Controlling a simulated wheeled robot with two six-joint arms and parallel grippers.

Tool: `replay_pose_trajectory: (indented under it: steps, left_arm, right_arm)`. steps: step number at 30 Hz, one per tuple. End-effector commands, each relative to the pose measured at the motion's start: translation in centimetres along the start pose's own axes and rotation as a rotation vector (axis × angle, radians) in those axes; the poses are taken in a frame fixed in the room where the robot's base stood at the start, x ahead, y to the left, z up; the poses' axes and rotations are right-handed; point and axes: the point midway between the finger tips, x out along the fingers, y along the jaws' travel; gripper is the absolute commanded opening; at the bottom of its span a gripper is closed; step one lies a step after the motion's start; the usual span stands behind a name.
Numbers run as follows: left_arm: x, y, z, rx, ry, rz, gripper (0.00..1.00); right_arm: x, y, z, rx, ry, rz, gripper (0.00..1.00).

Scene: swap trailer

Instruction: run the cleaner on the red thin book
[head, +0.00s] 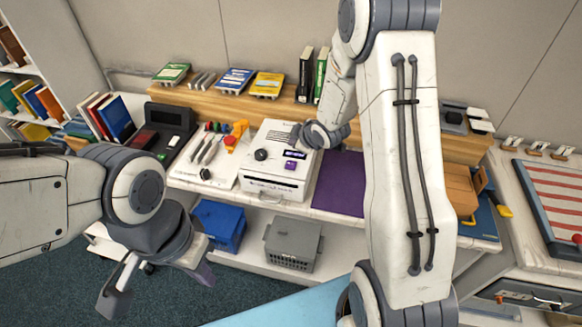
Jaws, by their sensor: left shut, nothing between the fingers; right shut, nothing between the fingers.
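A white box machine (272,183) with a round black knob and a small lit purple display stands on the counter, and it looks like the cleaner. A red spine (97,106) also shows among upright books further left. My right gripper (304,138) is at the machine's upper right, shut and empty; its fingertips are hard to make out. My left gripper (160,281) hangs low in front of the counter, shut and empty.
A purple mat (338,182) lies right of the machine. Tools (207,148) lie on a white tray to its left. A blue bin (219,223) and a grey crate (291,244) stand on the lower shelf. Books (267,84) line the wooden ledge behind.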

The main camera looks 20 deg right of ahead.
Motion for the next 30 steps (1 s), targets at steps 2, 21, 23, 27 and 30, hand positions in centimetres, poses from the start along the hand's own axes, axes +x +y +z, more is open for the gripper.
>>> replay_pose_trajectory:
  steps: [2, 21, 23, 27, 30]
  left_arm:
    - [1.5, -0.1, 0.1, 0.001, 0.000, 0.000, 0.00]
    - [5.4, -0.4, 0.3, 0.002, 0.000, 0.000, 0.00]
    - [5.4, -0.4, 0.3, 0.002, 0.000, 0.000, 0.00]
    - [5.4, -0.4, 0.3, 0.002, 0.000, 0.000, 0.00]
    - [5.4, -0.4, 0.3, 0.002, 0.000, 0.000, 0.00]
  right_arm:
    - [1.2, -0.9, 0.9, 0.000, -0.001, -0.002, 0.00]
    - [4.4, -3.2, 3.2, 0.000, 0.001, 0.000, 0.00]
    - [4.4, -3.2, 3.2, 0.000, 0.001, 0.000, 0.00]
    - [4.4, -3.2, 3.2, 0.000, 0.000, 0.000, 0.00]
    - [4.4, -3.2, 3.2, 0.000, 0.000, 0.000, 0.00]
